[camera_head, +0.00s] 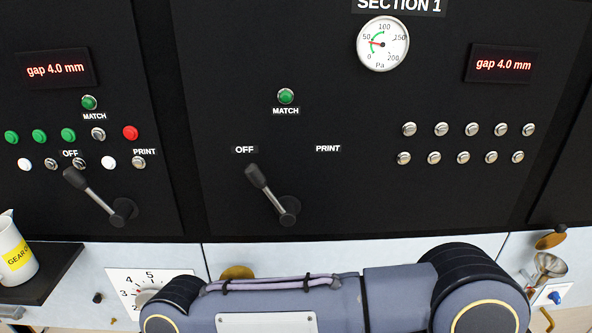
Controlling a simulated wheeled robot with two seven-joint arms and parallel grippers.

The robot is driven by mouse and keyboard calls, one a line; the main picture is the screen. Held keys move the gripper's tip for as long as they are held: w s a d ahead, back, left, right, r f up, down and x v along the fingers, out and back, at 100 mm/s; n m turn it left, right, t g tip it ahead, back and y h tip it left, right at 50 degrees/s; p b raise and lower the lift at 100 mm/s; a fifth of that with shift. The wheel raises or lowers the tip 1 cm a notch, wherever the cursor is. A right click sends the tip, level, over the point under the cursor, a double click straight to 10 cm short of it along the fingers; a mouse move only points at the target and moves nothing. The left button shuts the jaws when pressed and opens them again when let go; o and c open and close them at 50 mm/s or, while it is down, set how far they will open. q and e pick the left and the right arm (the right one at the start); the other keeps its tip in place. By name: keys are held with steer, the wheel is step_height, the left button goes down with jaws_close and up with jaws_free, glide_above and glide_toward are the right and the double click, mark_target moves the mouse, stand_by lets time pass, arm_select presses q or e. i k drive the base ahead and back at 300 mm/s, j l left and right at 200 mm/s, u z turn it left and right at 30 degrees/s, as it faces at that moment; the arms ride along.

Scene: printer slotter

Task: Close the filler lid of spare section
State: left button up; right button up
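At the lower right, a brass round lid (551,238) stands raised and tilted above a metal funnel-shaped filler (549,266), apart from its mouth. Another brass disc (237,272) shows at the lower middle, mostly hidden behind my arm. No label in view names the spare section, so I cannot tell which lid belongs to it. A grey-blue arm of mine crosses the bottom from centre to right. Neither gripper is in view.
The black panel carries the "SECTION 1" sign (399,5), a pressure gauge (382,44), several buttons and two levers (273,196), (95,199). A white gear-oil jug (15,252) stands on a dark shelf (50,277) at left. A numbered dial (148,287) is partly covered by my arm.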

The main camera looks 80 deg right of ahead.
mark_target(549, 240)
steer(key=z, duration=4.45)
